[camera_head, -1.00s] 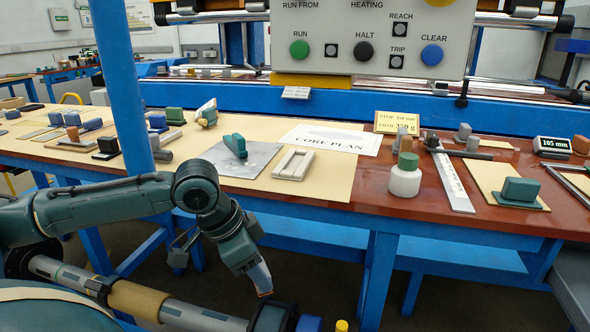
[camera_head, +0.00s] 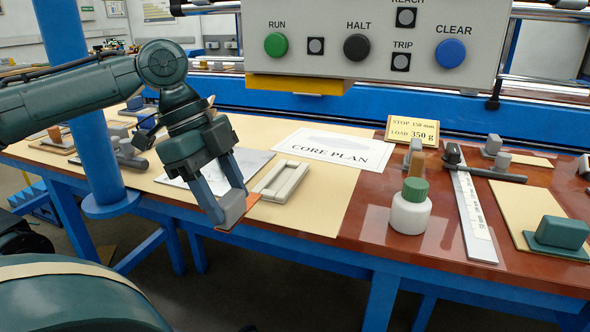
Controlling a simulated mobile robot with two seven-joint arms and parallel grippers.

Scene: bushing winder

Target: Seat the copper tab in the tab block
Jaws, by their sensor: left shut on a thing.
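My left gripper (camera_head: 229,202) is shut on a small grey piece with a thin copper-coloured tab (camera_head: 243,216) at its lower right. It holds them over the front edge of the table, with the fingers pointing down. Just right of the fingers lies a cream slotted block (camera_head: 281,180); I cannot tell for sure that it is the tab block. In the picture, the copper tab is close to the near left side of this block. The fingers hide part of the grey piece. My right gripper is not in view.
A metal plate (camera_head: 247,162) lies behind the gripper, partly hidden. The CORE PLAN sheet (camera_head: 336,150) lies behind the slotted block. A white bottle with a green cap (camera_head: 410,212) stands to the right. A blue post (camera_head: 92,140) rises at the left.

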